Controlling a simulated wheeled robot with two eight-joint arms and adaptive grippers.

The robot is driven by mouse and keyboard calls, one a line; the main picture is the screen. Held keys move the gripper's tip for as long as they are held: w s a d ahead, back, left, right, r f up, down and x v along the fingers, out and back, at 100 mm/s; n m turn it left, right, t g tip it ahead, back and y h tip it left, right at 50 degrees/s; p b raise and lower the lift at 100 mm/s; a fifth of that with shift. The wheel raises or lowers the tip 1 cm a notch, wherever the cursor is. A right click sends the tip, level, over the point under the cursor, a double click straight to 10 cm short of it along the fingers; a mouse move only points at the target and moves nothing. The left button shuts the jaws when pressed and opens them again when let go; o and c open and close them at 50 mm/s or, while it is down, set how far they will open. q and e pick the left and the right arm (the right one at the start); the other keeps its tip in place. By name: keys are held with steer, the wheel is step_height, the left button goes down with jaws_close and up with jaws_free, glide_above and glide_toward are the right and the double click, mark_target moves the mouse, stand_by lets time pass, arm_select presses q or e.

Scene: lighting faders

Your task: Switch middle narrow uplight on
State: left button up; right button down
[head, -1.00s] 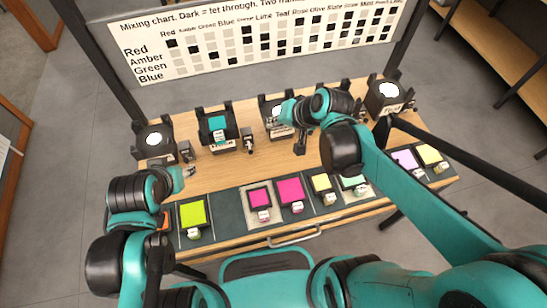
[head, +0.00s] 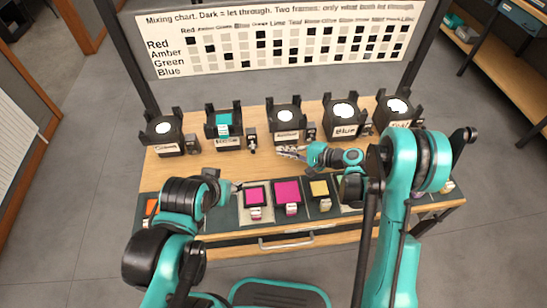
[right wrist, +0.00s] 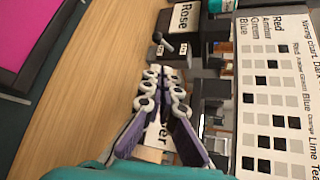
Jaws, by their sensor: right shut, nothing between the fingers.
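The middle uplight (head: 286,117) is a black housing with a pale round top and a white label. Its small dark switch box (head: 311,131) stands at its right side. My right gripper (head: 281,152) is shut and empty, low in front of this uplight. In the right wrist view its fingertips (right wrist: 164,76) are together, with a partly hidden label ending in "er" behind them. The Rose uplight (right wrist: 182,18) and its switch (right wrist: 168,46) show beyond the tips. My left gripper (head: 236,187) is over the left front of the table; its fingers are too small to judge.
Other uplights stand in the row: one at far left (head: 163,132), one with a teal filter (head: 223,126), Blue (head: 344,117) and one at far right (head: 397,109). Colour filters, such as a magenta one (head: 287,192), lie along the front. The mixing chart (head: 280,40) stands behind.

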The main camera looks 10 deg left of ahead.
mark_target(263, 156)
steer(key=shift+s+d+f+m+y, duration=0.15)
steer(key=shift+f, duration=0.3)
steer(key=shift+s+d+f+m+y, duration=0.15)
steer(key=shift+f, duration=0.25)
arm_select(q)
steer(key=shift+s+d+f, duration=0.15)
steer(key=shift+s+d, duration=0.05)
steer(key=shift+d, duration=0.25)
arm_select(e)
steer(key=b+x, duration=0.3)
steer(key=x, duration=0.6)
steer(key=shift+d+f, duration=0.1)
steer(key=shift+w+a, duration=0.2)
steer(key=shift+a, duration=0.35)
arm_select(q)
step_height(263, 156, down, 3)
steer(key=shift+f, duration=0.15)
arm_select(e)
steer(key=shift+w, duration=0.15)
